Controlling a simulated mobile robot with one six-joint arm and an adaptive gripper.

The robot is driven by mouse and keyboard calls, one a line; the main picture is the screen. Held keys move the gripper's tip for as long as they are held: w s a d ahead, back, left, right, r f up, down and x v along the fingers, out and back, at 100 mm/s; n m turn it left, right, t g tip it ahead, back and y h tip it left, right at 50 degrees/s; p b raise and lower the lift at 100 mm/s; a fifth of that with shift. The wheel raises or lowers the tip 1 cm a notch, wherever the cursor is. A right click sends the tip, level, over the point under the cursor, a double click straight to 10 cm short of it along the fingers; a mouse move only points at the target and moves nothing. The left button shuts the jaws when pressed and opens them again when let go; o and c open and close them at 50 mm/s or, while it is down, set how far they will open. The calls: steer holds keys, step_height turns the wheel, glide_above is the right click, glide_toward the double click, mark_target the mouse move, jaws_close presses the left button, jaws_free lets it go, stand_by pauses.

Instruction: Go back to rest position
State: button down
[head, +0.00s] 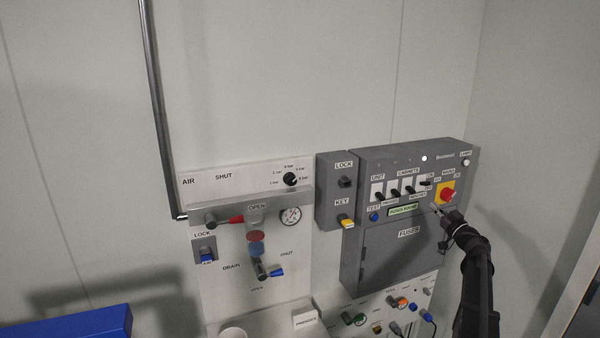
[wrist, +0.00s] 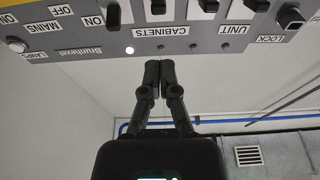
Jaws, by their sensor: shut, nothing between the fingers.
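My gripper (head: 440,210) is at the right in the head view, in front of the grey electrical panel (head: 425,245), just below its red and yellow mains switch (head: 446,193). In the wrist view my gripper (wrist: 159,63) has its two fingers together, shut and empty. I cannot tell from these views whether the fingertips touch the panel.
Left of the panel are a grey lock and key box (head: 338,190) and an air board with a red-handled valve (head: 232,220), a gauge (head: 290,216) and a blue-handled drain valve (head: 270,270). A blue box (head: 75,325) stands lower left. Cables and connectors (head: 400,303) lie below the panel.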

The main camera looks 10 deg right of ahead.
steer(key=s+a+f+n+g+y+b, duration=0.15)
steer(key=a+f+g, duration=0.3)
steer(key=a, duration=0.65)
steer(key=s+a+f+g+y, duration=0.25)
steer(key=a+f, duration=0.35)
steer(key=a, duration=0.5)
steer(key=s+a+f+n+g+y+b, duration=0.1)
steer(key=a+f+g, duration=0.35)
steer(key=a, duration=0.55)
steer(key=s+a+f+m+g+h+b, duration=0.1)
steer(key=s+a+f+g+h, duration=0.3)
steer(key=s, duration=0.6)
steer(key=s+a+f+m+g+h+b, duration=0.2)
steer(key=s+a+f+g+h, duration=0.3)
steer(key=s+a+f, duration=0.3)
steer(key=s+f+m, duration=0.1)
steer(key=s, duration=0.1)
steer(key=shift+s+f+m, duration=0.35)
steer(key=shift+s, duration=0.05)
